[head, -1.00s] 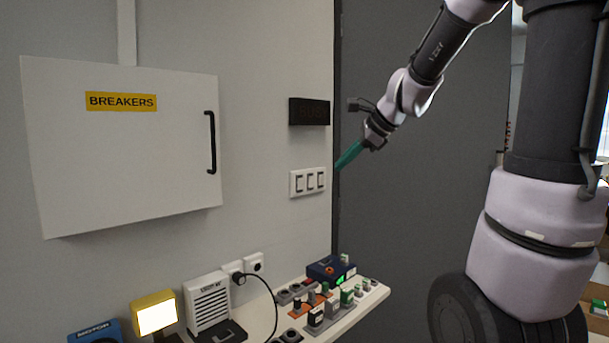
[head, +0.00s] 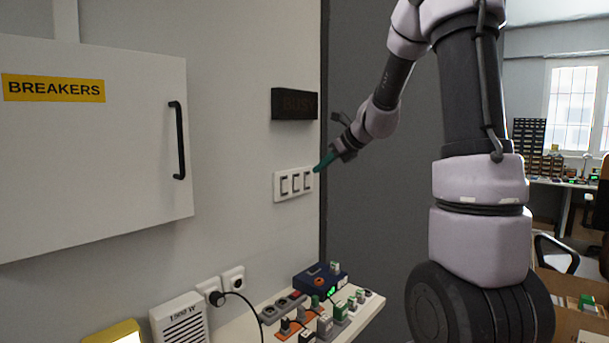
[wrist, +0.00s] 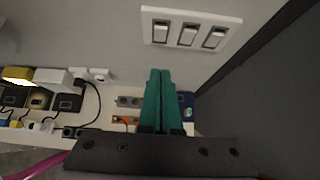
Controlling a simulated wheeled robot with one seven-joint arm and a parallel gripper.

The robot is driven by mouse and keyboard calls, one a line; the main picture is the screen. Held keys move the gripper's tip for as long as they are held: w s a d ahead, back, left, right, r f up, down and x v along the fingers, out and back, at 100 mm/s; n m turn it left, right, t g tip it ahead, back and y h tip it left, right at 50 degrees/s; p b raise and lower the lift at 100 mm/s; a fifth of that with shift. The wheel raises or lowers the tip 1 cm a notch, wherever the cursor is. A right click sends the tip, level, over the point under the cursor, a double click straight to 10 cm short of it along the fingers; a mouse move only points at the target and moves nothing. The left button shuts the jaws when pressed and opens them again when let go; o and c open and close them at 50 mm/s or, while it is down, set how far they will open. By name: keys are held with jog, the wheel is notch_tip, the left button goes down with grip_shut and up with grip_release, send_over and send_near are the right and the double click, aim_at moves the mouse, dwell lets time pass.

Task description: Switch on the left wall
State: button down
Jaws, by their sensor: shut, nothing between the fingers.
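A white wall plate with three switches (head: 294,184) is on the grey wall, below a dark sign and right of the breaker box. It also shows at the top of the wrist view (wrist: 190,30). My gripper (head: 318,166) has green fingers and is near the plate's right edge in the head view. In the wrist view my gripper (wrist: 159,74) has its fingers together and empty, pointing up toward the plate just below its left switch. I cannot tell whether the fingertips touch anything. The switches' on or off positions are too small to tell.
A breaker box (head: 90,145) with a black handle juts from the wall on the left. Below is a shelf (head: 360,318) crowded with sockets and plugs, with a heater (head: 180,320) and a yellow lamp (head: 113,333). The dark sign (head: 294,104) hangs above the switches.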

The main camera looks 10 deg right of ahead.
aim_at(286, 181)
jog(key=x, duration=0.3)
jog(key=r+x, duration=0.1)
jog(key=x, duration=0.3)
jog(key=w+x, duration=0.1)
jog(key=x, duration=0.3)
jog(key=shift+a+r, duration=0.1)
jog(key=shift+a, duration=0.35)
jog(key=shift+w+a+r, duration=0.1)
jog(key=shift+w+a, duration=0.2)
jog(key=shift+w, duration=0.25)
jog(key=shift+w+a+r, duration=0.15)
jog(key=shift+w+a, duration=0.15)
jog(key=shift+r, duration=0.15)
jog(key=shift+r, duration=0.65)
